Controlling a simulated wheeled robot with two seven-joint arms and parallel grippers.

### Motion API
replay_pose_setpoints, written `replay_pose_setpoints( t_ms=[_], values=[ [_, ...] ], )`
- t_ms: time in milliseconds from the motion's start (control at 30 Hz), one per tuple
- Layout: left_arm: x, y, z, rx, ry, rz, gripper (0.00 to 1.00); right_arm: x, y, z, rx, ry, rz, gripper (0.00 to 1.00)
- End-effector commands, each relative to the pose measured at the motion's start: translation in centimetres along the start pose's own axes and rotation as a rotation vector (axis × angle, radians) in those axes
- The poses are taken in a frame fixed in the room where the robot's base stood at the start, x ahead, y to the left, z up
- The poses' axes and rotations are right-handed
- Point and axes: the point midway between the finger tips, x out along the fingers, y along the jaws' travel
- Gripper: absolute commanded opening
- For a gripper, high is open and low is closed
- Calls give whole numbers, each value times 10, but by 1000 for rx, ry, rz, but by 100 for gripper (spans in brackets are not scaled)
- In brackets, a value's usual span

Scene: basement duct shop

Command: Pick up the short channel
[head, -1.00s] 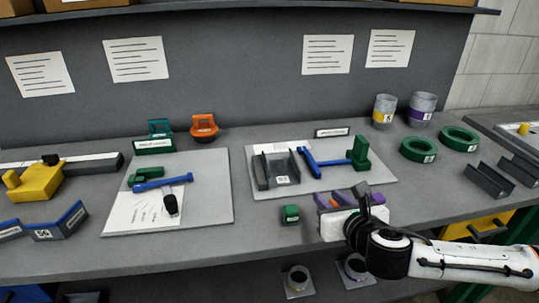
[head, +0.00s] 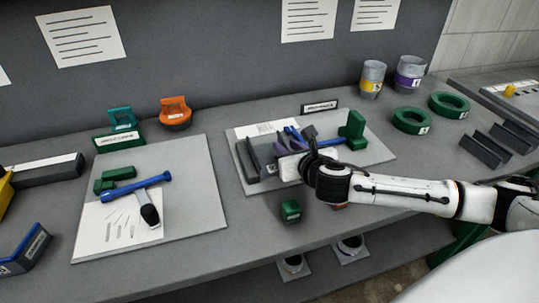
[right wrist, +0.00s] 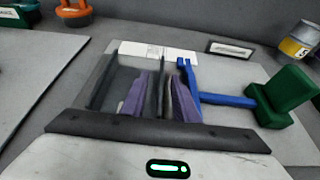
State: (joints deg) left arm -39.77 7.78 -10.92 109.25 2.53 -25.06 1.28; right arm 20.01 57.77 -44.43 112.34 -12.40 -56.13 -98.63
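A short dark grey channel (head: 252,160) lies on the right-hand grey board, open side up, with its two walls running away from me. It also shows in the right wrist view (right wrist: 101,82). My right gripper (head: 297,148) is low over the channel's right side. In the right wrist view its purple fingers (right wrist: 161,100) are apart, with the channel's right wall between them. I see no clear contact on that wall. The gripper and wrist hide part of the channel in the head view. My left gripper is not in view.
Close right of the fingers are a blue T-shaped tool (right wrist: 225,99) and a green block (right wrist: 285,97). A small green block (head: 290,211) sits in front of the board. More grey channels (head: 485,148) lie at the far right. The left board (head: 190,215) holds other tools.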

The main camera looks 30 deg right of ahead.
Motion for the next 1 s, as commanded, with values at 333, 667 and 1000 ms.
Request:
replay_pose_setpoints(
  t_ms=[333, 667, 1000],
  values=[
    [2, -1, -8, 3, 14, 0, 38, 33, -2, -1, 0, 1, 0, 27],
    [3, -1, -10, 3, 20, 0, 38, 33, -2, -1, -1, 0, 0, 0],
    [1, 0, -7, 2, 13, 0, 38, 32, -2, 1, 0, -1, 1, 0]
  ],
)
